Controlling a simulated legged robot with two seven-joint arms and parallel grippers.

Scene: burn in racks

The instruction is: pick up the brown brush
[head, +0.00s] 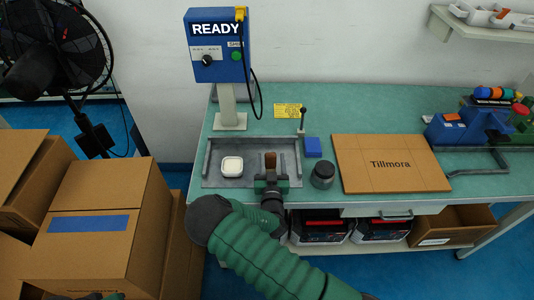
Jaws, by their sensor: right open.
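The brown brush (270,159) stands in the shallow grey tray (225,181) on the green bench. Only its upper brown part shows; its lower end is hidden behind my gripper. My right gripper (271,177) is open at the tray's front, just in front of the brush. I cannot tell whether the fingers touch it. A bit of my left arm (100,296) shows at the bottom left edge; its gripper is out of view.
A white square dish (232,166) sits in the tray, left of the brush. A dark jar (323,174), a blue block (313,147) and an upright lever (302,121) stand to the right. A Tillmora box (390,163) lies beyond them. Cardboard boxes (95,220) fill the left.

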